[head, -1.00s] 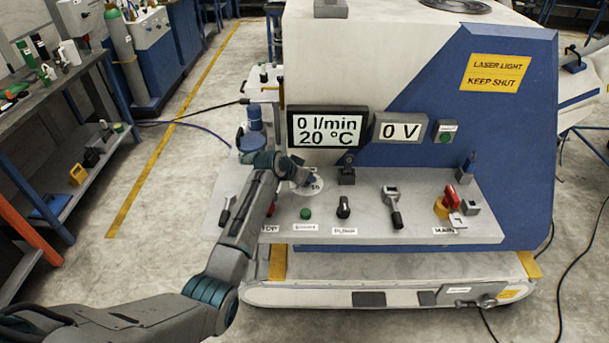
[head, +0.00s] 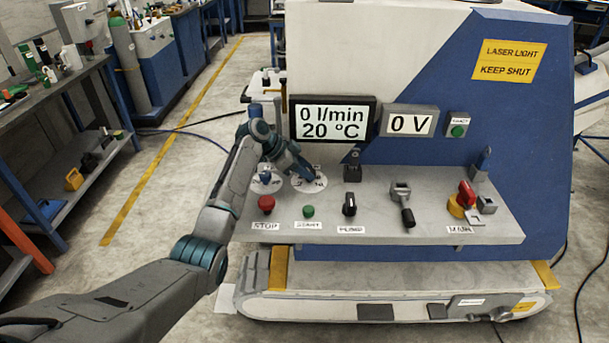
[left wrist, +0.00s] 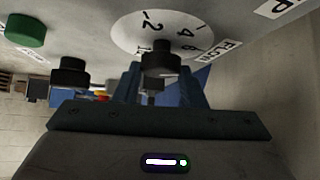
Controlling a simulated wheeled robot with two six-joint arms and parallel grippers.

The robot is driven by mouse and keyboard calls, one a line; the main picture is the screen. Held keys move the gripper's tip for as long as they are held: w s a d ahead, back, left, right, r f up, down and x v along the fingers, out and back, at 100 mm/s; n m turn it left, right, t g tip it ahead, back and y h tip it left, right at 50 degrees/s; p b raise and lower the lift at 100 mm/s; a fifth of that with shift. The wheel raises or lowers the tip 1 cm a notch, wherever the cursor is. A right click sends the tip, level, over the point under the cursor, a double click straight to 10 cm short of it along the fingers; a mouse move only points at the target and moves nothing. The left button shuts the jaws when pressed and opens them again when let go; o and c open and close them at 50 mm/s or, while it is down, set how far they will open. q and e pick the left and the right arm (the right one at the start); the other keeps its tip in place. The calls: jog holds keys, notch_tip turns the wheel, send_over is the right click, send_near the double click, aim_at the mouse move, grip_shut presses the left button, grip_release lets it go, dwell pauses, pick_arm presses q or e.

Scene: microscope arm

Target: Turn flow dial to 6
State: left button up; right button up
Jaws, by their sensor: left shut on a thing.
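The flow dial has a white round scale (left wrist: 130,32) with black numbers and a FLOW label in the left wrist view. Its black knob (left wrist: 160,62) sits between the fingers of my left gripper (left wrist: 160,88), which is shut on it. In the head view the dial's white scale (head: 322,184) shows around my left gripper (head: 304,180), which hides the knob. The knob's pointer cannot be made out. The display (head: 332,121) reads 0 l/min and 20 °C. My right gripper is not in view.
A second dial (head: 265,178) stands just left of the gripper. In front are a red STOP button (head: 266,204), a green button (head: 308,211) and a black pump switch (head: 349,204). A lever (head: 403,205) and a red main switch (head: 466,194) stand to the right.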

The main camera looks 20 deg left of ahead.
pick_arm(q)
jog(key=shift+d, duration=0.1)
dwell(0.4)
jog(key=o, duration=0.9)
jog(key=shift+f, duration=0.1)
jog(key=shift+o, duration=0.5)
jog(key=shift+w+d, duration=0.1)
jog(key=shift+a+r+b, duration=0.25)
jog(key=shift+a+b, duration=0.05)
jog(key=shift+a, duration=0.1)
jog(key=b+v, duration=0.2)
jog(key=v, duration=0.8)
jog(key=shift+d, duration=0.1)
